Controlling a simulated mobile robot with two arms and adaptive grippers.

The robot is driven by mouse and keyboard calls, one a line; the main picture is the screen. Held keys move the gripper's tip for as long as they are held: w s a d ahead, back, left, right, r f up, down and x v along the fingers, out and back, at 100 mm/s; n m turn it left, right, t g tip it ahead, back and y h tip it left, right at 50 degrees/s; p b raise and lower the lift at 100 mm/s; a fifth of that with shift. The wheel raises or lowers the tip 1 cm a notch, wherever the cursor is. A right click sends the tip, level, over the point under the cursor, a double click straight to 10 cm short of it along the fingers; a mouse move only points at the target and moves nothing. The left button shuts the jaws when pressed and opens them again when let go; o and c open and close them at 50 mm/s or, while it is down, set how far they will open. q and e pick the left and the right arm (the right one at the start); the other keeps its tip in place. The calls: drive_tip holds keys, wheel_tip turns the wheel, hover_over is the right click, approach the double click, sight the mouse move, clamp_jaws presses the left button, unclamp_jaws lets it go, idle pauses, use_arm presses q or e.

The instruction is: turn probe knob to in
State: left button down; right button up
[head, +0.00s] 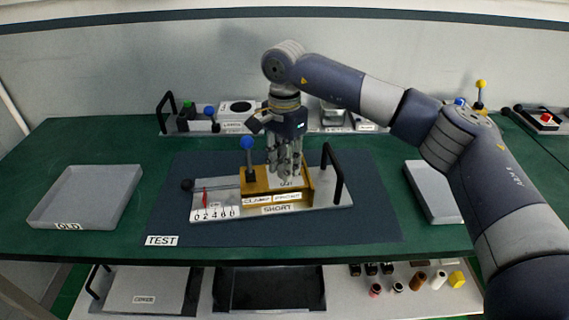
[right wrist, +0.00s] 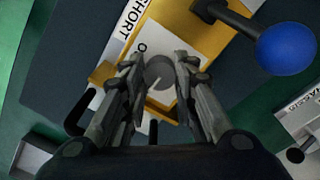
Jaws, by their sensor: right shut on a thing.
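The probe knob (right wrist: 160,72) is a round grey disc with a pale pointer line, on a white plate of the yellow block (head: 308,190). In the right wrist view it sits between the fingertips of my right gripper (right wrist: 157,75). In the head view my right gripper (head: 285,172) points straight down over the block and hides the knob. Its fingers are shut on the knob. The label by the knob is partly covered, so the pointer's setting cannot be read. My left gripper is not in view.
A blue ball lever (head: 247,144) stands left of the knob, and it shows large in the right wrist view (right wrist: 287,47). A black handle (head: 333,170) rises at the right of the fixture. A grey tray labelled OLD (head: 85,195) lies left. The dark mat (head: 370,215) is clear in front.

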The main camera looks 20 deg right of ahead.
idle(0.3)
drive_tip(key=o, duration=1.1)
wheel_tip(320, 180, up, 12)
drive_tip(key=shift+r, duration=0.1)
